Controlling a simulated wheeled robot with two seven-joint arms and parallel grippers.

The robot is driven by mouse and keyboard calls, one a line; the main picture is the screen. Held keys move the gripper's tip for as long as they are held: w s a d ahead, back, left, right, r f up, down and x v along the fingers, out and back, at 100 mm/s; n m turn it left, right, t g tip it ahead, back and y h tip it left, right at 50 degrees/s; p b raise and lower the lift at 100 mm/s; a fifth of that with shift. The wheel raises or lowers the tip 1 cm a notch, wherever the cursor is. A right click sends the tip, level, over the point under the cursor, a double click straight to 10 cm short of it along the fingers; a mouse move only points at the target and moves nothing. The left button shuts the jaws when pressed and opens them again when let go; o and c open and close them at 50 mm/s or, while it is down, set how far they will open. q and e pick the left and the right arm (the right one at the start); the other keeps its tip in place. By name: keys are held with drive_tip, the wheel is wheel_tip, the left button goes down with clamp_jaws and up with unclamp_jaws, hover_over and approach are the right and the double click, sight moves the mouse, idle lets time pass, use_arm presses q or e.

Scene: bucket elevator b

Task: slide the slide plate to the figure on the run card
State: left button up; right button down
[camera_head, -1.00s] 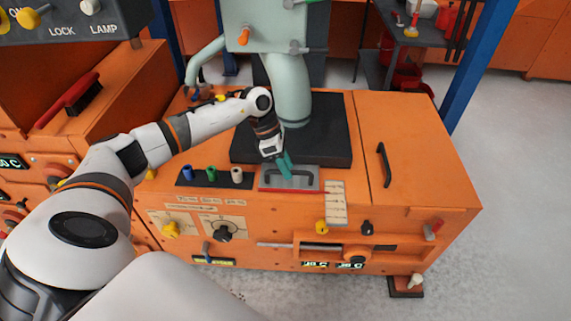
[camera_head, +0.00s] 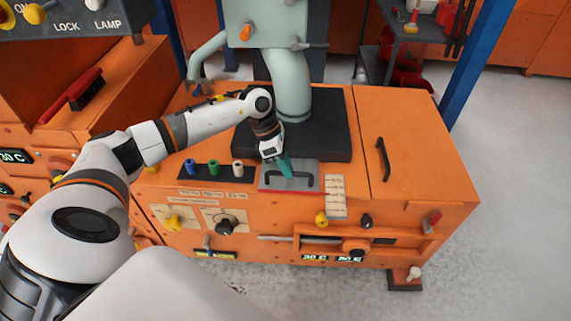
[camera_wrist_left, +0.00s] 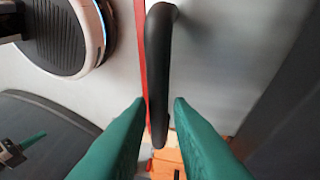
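The slide plate (camera_head: 276,184) is a flat grey plate with a dark bar handle, on top of the orange machine. My left gripper (camera_head: 287,173) is down at this handle. In the left wrist view the dark handle (camera_wrist_left: 158,75) runs between the two green fingertips of my left gripper (camera_wrist_left: 158,103), which are apart with a gap on each side. A cream card (camera_head: 336,191) with rows of small marks lies just right of the plate; its figures are too small to read. What seems to be my right gripper (camera_wrist_left: 30,141) shows small at the wrist view's lower left.
Blue, green and cream pegs (camera_head: 213,169) stand in a dark strip left of the plate. A black base (camera_head: 330,140) with a pale green column (camera_head: 292,90) rises behind it. Knobs and displays (camera_head: 332,258) line the front. The orange top further right is clear around a black handle (camera_head: 383,158).

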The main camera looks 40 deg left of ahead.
use_arm(q)
drive_tip(key=shift+o, duration=1.3)
